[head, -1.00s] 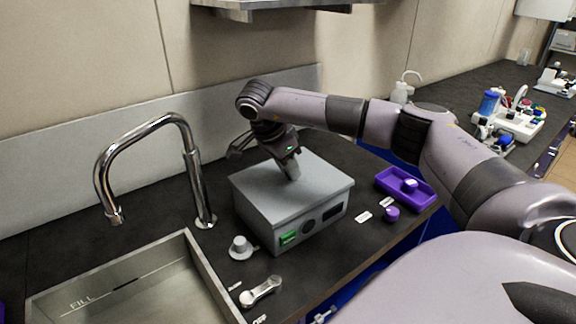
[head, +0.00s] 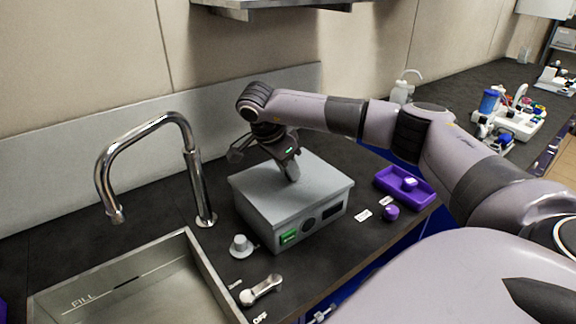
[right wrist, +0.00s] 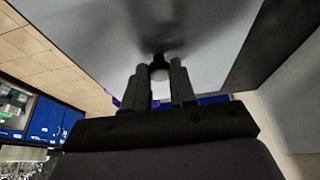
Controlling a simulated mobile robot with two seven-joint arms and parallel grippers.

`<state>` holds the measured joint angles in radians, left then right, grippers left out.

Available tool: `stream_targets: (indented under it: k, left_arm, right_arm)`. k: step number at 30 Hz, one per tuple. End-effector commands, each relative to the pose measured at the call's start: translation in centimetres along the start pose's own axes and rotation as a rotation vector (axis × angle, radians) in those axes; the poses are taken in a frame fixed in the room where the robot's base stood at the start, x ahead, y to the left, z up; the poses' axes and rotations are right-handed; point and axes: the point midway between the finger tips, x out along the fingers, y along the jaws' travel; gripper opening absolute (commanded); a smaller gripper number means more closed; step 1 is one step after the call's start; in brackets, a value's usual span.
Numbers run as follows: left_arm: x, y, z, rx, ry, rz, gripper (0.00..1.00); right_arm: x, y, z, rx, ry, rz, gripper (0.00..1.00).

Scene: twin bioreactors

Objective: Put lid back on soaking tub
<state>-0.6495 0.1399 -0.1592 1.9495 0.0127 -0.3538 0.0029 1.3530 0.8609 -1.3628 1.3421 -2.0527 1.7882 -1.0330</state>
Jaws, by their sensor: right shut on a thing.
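The soaking tub (head: 268,224) is a grey box with a green display on its front, standing on the dark counter right of the sink. Its flat grey lid (head: 322,184) lies over the top and looks level; I cannot tell whether it is fully seated. My right gripper (head: 292,174) reaches down to the middle of the lid. In the right wrist view, the fingers (right wrist: 160,80) are shut on the lid's small dark knob (right wrist: 158,62), with the grey lid (right wrist: 110,35) filling the view beyond. My left gripper is not in view.
A metal sink (head: 205,270) with a tall chrome faucet (head: 190,150) is at the left. A grey-white knob (head: 240,246) and a lever (head: 262,289) are in front of the tub. A purple tray (head: 425,198) and purple knob (head: 391,213) are at its right.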

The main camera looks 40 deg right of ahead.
Motion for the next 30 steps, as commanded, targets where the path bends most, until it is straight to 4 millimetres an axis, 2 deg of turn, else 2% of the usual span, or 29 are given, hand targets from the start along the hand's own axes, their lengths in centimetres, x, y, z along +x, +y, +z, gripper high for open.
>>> stream_targets:
  k: [9,10,12,13,19,21,22,30]
  left_arm:
    - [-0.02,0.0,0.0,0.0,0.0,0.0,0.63]
    - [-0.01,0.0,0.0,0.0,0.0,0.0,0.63]
    - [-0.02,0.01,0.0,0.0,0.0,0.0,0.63]
    - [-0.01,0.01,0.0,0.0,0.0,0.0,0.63]
    - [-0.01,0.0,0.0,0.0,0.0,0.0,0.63]
    - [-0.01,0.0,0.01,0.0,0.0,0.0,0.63]
    - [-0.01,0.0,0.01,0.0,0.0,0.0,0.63]
    - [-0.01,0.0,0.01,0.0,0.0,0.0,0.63]
  right_arm:
    - [-0.03,-0.02,-0.01,0.001,0.0,-0.001,0.0]
    - [-0.04,-0.03,-0.01,0.001,0.0,-0.001,0.29]
    - [-0.04,-0.02,-0.01,0.001,0.0,-0.001,0.52]
    - [-0.04,-0.02,-0.01,0.001,0.0,-0.001,0.56]
    - [-0.01,-0.01,0.0,0.0,0.0,0.0,0.56]
    - [0.06,0.02,0.02,0.0,0.0,0.001,0.78]
    - [0.06,0.02,0.02,0.0,0.0,0.001,0.81]
    - [0.0,0.0,0.0,0.0,0.0,0.0,0.81]
